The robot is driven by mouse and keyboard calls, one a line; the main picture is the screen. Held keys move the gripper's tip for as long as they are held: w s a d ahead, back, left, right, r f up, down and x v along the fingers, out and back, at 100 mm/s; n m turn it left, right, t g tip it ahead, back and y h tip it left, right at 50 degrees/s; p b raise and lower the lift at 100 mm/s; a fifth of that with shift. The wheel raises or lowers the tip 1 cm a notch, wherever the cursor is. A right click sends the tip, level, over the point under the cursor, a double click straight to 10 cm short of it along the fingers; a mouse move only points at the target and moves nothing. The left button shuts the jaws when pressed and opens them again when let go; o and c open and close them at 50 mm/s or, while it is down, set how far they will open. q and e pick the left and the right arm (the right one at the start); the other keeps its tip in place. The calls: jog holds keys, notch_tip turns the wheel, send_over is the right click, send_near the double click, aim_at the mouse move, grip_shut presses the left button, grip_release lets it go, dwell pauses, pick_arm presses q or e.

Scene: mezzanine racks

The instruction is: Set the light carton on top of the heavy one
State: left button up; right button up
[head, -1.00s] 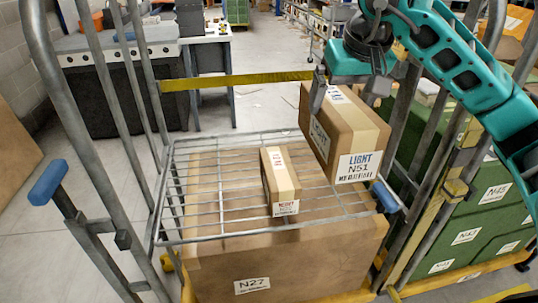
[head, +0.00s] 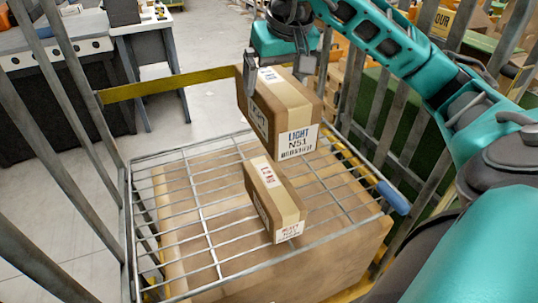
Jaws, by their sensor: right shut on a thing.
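The light carton (head: 286,105), a brown box with tan tape and a label reading LIGHT N51, hangs in the air. My right gripper (head: 275,72) is shut on it from above, one finger showing at its left side. A smaller taped brown carton (head: 270,190), taken as the heavy one, sits on the wire shelf (head: 128,215); its label has red print too small to read surely. The light carton is above and behind it in the picture, its lower edge close to the small carton's far end. I cannot tell the exact gap. My left gripper is out of view.
A large brown carton (head: 330,268) lies below the wire shelf. Grey cage bars (head: 85,165) stand at the left and right. A blue-handled bar (head: 392,197) is at the right. The shelf's left part is bare.

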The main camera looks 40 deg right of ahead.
notch_tip(320, 180, down, 12)
jog(key=shift+r+b, duration=0.1)
jog(key=shift+b, duration=0.7)
notch_tip(320, 180, down, 5)
jog(key=shift+f+b, duration=0.2)
jog(key=shift+b, duration=0.25)
jog(key=o, duration=1.2)
jog(key=shift+r, duration=0.1)
